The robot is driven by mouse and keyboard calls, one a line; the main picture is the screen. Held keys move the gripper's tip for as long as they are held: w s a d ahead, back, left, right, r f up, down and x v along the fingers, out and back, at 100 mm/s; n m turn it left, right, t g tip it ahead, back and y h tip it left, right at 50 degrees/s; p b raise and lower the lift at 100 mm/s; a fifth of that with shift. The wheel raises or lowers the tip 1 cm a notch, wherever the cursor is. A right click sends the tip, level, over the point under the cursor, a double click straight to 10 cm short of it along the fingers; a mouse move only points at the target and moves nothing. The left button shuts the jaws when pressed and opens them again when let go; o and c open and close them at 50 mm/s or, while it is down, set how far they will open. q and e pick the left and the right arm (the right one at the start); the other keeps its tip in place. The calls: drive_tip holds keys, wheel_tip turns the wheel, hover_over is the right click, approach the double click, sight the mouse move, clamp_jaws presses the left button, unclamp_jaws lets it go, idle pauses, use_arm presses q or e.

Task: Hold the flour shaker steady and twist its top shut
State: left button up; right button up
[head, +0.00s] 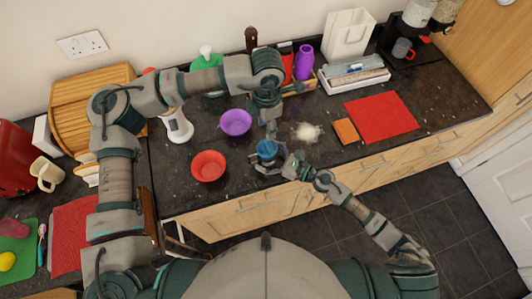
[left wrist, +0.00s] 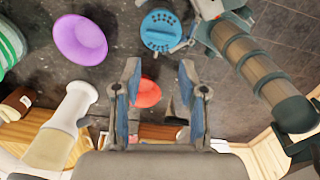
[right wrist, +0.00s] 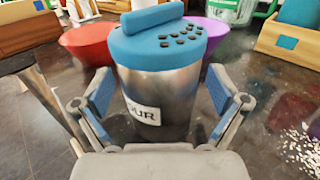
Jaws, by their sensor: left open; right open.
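The flour shaker stands upright on the dark counter; its blue perforated top (head: 267,149) shows in the head view. In the right wrist view its metal body (right wrist: 165,95) has a white label with "OUR" visible, and the blue top carries a raised bar. My right gripper (head: 270,165) is open, with its fingers on either side of the shaker's body; whether they touch it I cannot tell. My left gripper (head: 270,132) is open and empty, above and a little behind the shaker. The left wrist view shows the blue top (left wrist: 161,31) beyond its fingertips.
A red bowl (head: 208,166) and a purple bowl (head: 235,122) stand left of the shaker. Spilled white flour (head: 306,132) lies to the right, near an orange square (head: 345,131) and a red mat (head: 381,116). The counter's front edge is close to the shaker.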

sight(267, 144)
drive_tip(key=shift+d, duration=0.15)
drive_tip(key=shift+c, duration=0.5)
drive_tip(key=shift+d, duration=0.25)
drive_tip(key=c, duration=0.8)
use_arm(q)
drive_tip(key=shift+d, duration=0.4)
use_arm(e)
drive_tip(key=c, duration=0.4)
use_arm(q)
drive_tip(key=shift+a, duration=0.1)
drive_tip(key=shift+c, duration=0.7)
use_arm(e)
drive_tip(key=shift+a, duration=0.1)
drive_tip(key=shift+c, duration=0.4)
drive_tip(key=shift+a, duration=0.25)
drive_tip(key=shift+d, duration=0.2)
use_arm(q)
drive_tip(key=f+m, duration=0.3)
drive_tip(key=m, duration=0.3)
drive_tip(key=f+m, duration=0.3)
drive_tip(key=m, duration=0.4)
drive_tip(key=f+m, duration=0.3)
drive_tip(key=m, duration=0.4)
drive_tip(key=shift+w+a+f, duration=0.2)
use_arm(e)
drive_tip(key=shift+a, duration=0.1)
